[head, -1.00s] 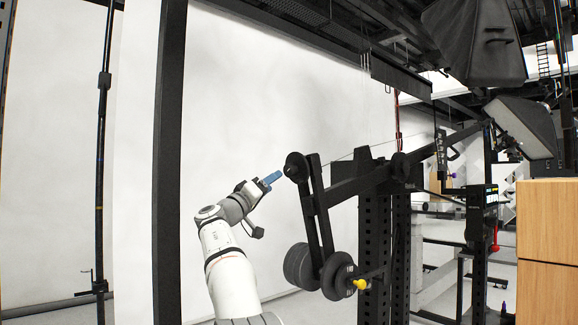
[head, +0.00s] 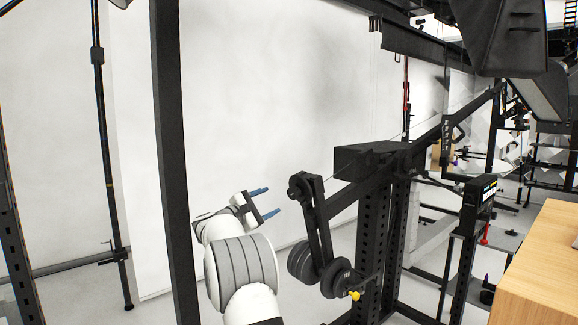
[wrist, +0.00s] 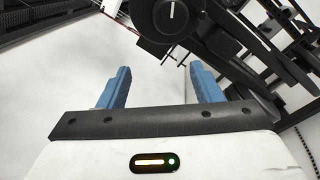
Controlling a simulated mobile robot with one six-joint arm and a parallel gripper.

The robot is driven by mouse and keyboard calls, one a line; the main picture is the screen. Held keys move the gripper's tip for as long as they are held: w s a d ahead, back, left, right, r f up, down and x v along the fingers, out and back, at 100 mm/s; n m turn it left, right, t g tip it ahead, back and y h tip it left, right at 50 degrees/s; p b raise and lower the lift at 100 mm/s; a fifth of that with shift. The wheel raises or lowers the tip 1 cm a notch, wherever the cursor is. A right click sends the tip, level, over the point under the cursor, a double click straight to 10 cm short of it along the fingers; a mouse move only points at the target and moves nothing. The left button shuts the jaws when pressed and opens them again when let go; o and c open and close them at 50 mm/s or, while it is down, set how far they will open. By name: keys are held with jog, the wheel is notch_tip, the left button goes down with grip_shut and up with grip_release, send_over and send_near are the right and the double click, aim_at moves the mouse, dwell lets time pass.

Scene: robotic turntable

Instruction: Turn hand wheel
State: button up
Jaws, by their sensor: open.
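My gripper (head: 271,201) is open and empty, left of a black rig in the head view. Its two blue fingers stand apart, and they also show in the wrist view (wrist: 160,76). The rig has a round black hub (head: 302,184) at the top of its slanted arm and black discs (head: 335,277) low down. A yellow knob (head: 355,295) sits beside the discs. In the wrist view a black round part with a white mark (wrist: 171,11) is beyond the fingers, not touching them. I cannot tell which round part is the hand wheel.
A black perforated column (head: 374,250) supports the rig. A dark post (head: 171,150) stands left of my arm. A wooden box (head: 545,265) is at the lower right. A white backdrop (head: 270,100) lies behind, with free room before it.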

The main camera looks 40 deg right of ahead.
aim_at(291, 194)
jog(key=s+a+r+n+g+y+p, duration=0.1)
jog(key=s+a+r+n+g+p, duration=0.2)
jog(key=n+p, duration=0.95)
jog(key=d+p, duration=0.1)
jog(key=d, duration=0.2)
jog(key=d+m+p, duration=0.1)
jog(key=d+p, duration=0.1)
jog(key=d, duration=0.1)
jog(key=d+m+p, duration=0.1)
jog(key=d+p, duration=0.1)
jog(key=d, duration=0.1)
jog(key=shift+s+f+m+t, duration=0.1)
jog(key=shift+s+m+t, duration=0.2)
jog(key=shift+t, duration=0.1)
jog(key=c, duration=1)
jog(key=shift+f+b, duration=0.15)
jog(key=shift+b, duration=0.55)
